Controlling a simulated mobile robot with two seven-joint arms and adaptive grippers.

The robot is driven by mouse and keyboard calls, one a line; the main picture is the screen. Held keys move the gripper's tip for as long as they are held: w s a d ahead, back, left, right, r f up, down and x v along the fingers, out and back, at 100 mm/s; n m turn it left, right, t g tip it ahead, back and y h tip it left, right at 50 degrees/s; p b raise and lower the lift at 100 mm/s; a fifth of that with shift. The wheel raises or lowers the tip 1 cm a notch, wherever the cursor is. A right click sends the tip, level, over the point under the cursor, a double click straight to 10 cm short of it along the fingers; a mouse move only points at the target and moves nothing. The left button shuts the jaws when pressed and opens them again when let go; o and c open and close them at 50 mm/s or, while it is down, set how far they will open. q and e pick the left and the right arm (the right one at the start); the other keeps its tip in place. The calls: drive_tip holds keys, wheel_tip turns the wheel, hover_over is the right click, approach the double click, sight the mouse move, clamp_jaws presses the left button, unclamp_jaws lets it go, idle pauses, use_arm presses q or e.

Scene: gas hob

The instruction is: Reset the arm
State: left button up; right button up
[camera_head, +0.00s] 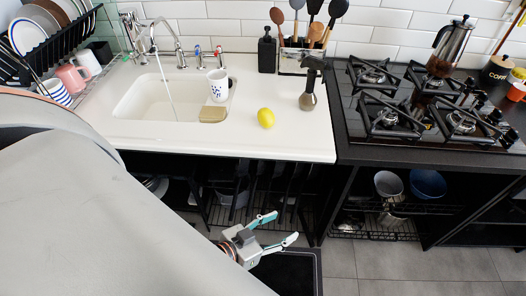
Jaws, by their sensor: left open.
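My left arm comes in from the left and fills the lower left of the head view. My left gripper (278,230) is low, in front of the cabinet below the counter, with its two teal-tipped fingers apart and nothing between them. The gas hob (435,147) is at the right, set in a black top, with several burners under black grates. My right gripper is not in view.
Floor (430,265) is clear.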

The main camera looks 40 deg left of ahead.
use_arm(q)
drive_tip(key=s+a+f+m+g+y, duration=0.1)
drive_tip(key=s+a+f+m+g, duration=0.1)
drive_tip(key=s+f, duration=0.2)
wheel_tip(320, 180, down, 2)
drive_tip(key=shift+s+a+f+y, duration=0.15)
drive_tip(key=shift+a+y, duration=0.1)
drive_tip(key=shift+y, duration=0.05)
